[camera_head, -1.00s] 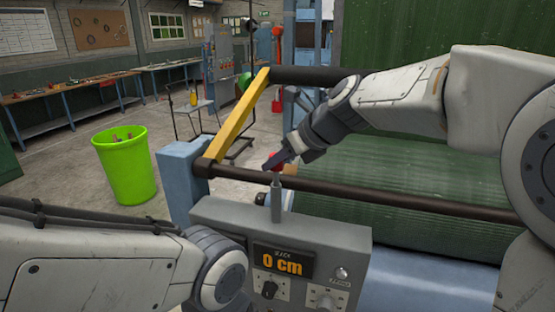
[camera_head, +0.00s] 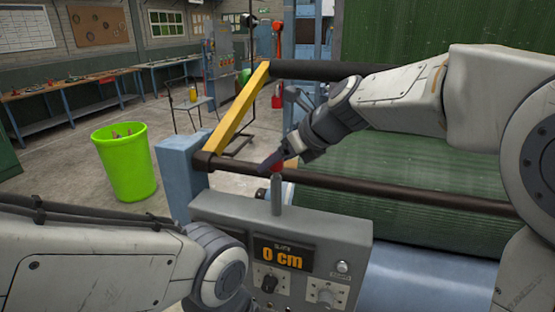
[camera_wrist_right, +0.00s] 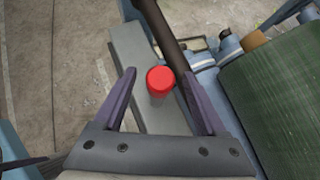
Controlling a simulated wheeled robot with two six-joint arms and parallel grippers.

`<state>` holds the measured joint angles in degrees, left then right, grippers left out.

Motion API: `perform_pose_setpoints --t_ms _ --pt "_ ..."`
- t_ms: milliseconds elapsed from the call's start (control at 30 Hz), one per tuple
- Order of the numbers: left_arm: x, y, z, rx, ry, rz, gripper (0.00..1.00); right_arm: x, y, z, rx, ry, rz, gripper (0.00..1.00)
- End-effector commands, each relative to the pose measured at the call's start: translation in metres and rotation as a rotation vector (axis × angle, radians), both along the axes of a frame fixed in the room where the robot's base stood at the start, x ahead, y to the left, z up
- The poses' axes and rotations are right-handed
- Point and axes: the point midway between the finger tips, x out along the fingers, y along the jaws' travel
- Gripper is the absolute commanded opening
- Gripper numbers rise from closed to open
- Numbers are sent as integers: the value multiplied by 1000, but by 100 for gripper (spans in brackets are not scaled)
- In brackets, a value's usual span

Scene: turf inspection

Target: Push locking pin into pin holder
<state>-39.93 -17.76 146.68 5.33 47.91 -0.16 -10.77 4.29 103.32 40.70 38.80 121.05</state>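The locking pin (camera_wrist_right: 160,78) shows as a round red cap above the grey console in the right wrist view. In the head view the red cap (camera_head: 277,168) sits over an upright grey cylinder, the pin holder (camera_head: 276,195), on the console's top. How deep the pin sits is hard to tell. My right gripper (camera_wrist_right: 160,92) is open, with a dark purple finger on each side of the cap and visible gaps. In the head view this gripper partly covers the cap. My left arm (camera_head: 218,268) is at lower left; its gripper is out of view.
The console's display (camera_head: 282,256) reads 0 cm, with knobs below it. A dark bar (camera_head: 400,196) runs just behind the holder. A yellow bar (camera_head: 238,112) rises at left. Green turf (camera_head: 400,160) lies beyond the bar. A green bin (camera_head: 125,165) stands on the floor at left.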

Motion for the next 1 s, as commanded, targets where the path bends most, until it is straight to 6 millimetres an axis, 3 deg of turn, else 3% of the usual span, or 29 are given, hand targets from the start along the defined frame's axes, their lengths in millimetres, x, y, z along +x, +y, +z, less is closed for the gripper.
perform_pose_setpoints --t_ms 233,700,1000 --pt "0 0 -2 0 0 0 76 -3 -4 4 0 -2 0 74" --pt "0 0 -18 0 0 3 76 -45 -47 62 -1 -4 -2 74" --pt "0 0 -20 0 0 3 76 -54 -54 72 0 0 -1 74"
